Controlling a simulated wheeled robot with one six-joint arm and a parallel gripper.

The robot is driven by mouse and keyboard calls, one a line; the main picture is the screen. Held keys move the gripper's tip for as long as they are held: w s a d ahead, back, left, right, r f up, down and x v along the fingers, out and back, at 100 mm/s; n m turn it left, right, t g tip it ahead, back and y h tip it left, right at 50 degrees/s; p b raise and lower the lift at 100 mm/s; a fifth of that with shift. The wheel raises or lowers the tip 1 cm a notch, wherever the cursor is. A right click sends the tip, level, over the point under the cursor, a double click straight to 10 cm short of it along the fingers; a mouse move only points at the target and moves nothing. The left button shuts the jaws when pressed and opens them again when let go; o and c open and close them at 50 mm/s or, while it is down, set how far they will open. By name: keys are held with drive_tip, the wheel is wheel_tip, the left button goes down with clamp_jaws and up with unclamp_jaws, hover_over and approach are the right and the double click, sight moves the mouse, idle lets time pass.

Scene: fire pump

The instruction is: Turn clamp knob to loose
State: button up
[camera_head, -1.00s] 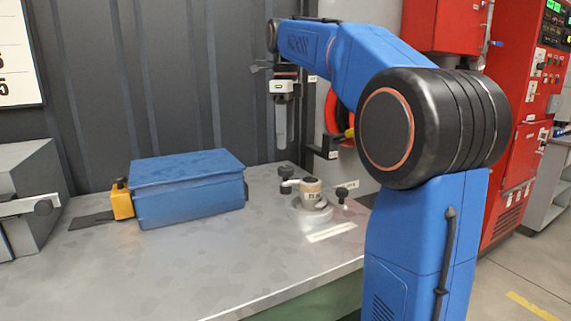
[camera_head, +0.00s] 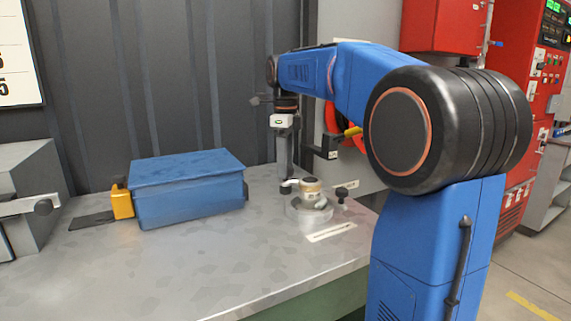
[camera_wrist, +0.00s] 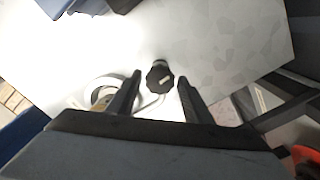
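A black lobed knob (camera_wrist: 160,77) with a pale pointer mark shows between my fingertips in the wrist view. In the head view a black knob (camera_head: 287,187) stands beside a round fixture (camera_head: 309,207) with a beige cap, directly below my gripper (camera_head: 286,176). My gripper is open and points straight down in the head view. Its two fingers (camera_wrist: 160,78) stand either side of the knob in the wrist view, with a gap on each side. I cannot tell whether the tips have reached the knob's height.
A second black knob (camera_head: 342,192) stands right of the fixture. A blue box (camera_head: 188,192) with a yellow part (camera_head: 122,203) sits on the left of the metal bench (camera_head: 200,275). A grey wall stands behind. The bench front is clear.

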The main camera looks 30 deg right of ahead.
drive_tip(key=c, duration=0.7)
drive_tip(key=shift+o, duration=0.2)
